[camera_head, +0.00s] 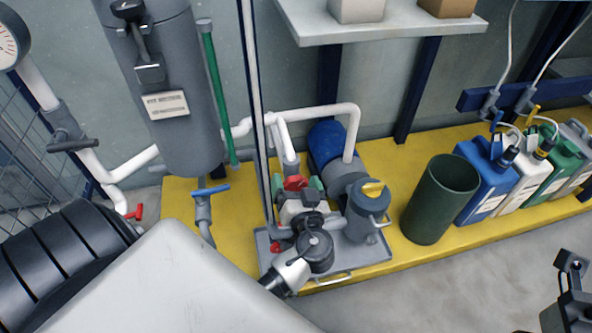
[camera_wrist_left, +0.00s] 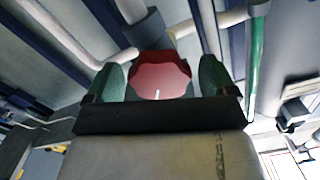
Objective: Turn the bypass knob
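The red knob (camera_head: 295,182) sits on the pipework at the middle of the head view, below a white pipe. It also shows in the left wrist view as a scalloped red knob (camera_wrist_left: 160,76) with a short white mark. My left gripper (camera_head: 296,187) is at the knob. In the left wrist view its two green fingers (camera_wrist_left: 161,78) stand open on either side of the knob, with narrow gaps; I cannot tell whether either touches. Part of my right arm, dark grey, shows at the lower right edge; its fingers cannot be made out.
A grey pump unit with a yellow-topped pot (camera_head: 369,204) stands on the yellow platform (camera_head: 400,155) close to the right. A dark green bin (camera_head: 428,215) and several canisters (camera_head: 487,183) stand farther right. A grey cylinder (camera_head: 172,90) and a blue-handled valve (camera_head: 211,190) are on the left.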

